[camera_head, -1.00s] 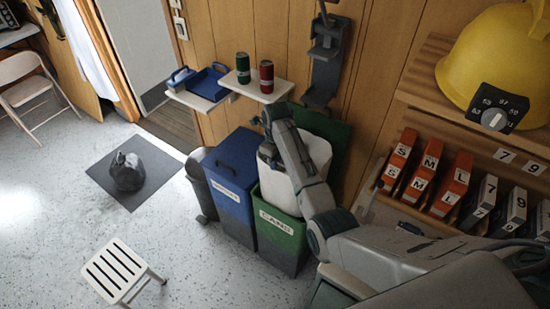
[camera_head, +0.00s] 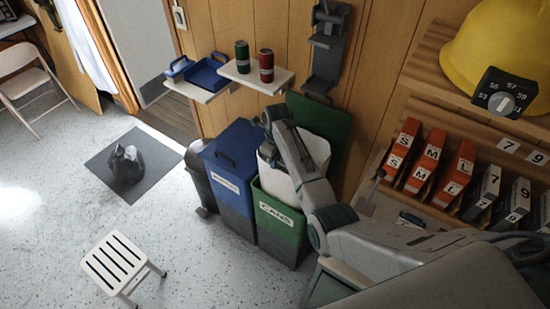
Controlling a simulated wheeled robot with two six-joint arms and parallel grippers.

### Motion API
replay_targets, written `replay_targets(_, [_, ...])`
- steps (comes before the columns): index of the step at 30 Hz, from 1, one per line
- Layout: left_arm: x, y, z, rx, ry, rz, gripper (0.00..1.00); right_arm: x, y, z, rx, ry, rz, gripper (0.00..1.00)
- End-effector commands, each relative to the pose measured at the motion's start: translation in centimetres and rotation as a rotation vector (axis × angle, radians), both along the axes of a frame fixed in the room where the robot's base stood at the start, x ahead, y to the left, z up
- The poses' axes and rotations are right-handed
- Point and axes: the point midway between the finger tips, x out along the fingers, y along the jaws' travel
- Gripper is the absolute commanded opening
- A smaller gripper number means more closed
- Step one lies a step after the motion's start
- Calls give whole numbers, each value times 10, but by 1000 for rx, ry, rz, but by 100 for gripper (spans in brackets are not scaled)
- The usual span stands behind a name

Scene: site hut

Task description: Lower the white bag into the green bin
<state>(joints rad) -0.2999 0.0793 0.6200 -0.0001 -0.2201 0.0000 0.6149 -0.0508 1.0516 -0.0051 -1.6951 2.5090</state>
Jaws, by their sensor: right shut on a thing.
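The white bag (camera_head: 318,152) stands upright in the mouth of the green bin (camera_head: 278,222) labelled CANS. Its lower part is hidden inside the bin and its upper part rises above the rim. My right gripper (camera_head: 268,128) is at the top of the bag, at its left side, and is shut on it. My right arm crosses in front of the bag and hides part of it. The green bin's lid (camera_head: 322,118) is open, leaning back towards the wall. My left gripper is not in view.
A closed blue bin (camera_head: 232,172) stands tight against the green bin's left. Above is a small shelf (camera_head: 257,79) with a green and a red can. A shelf unit with boxes (camera_head: 462,165) is at right. A dark bag (camera_head: 126,165) lies on a floor mat.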

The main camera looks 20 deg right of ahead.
Motion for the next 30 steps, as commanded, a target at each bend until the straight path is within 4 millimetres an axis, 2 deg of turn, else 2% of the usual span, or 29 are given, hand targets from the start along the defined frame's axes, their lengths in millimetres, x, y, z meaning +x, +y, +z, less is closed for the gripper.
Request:
replay_targets(13, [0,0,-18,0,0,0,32,0,0,-37,-1,1,0,0])
replay_targets(26, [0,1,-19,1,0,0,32,0,0,-42,-1,-1,0,0])
replay_targets(30, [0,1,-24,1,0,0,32,0,0,-50,0,0,0,0])
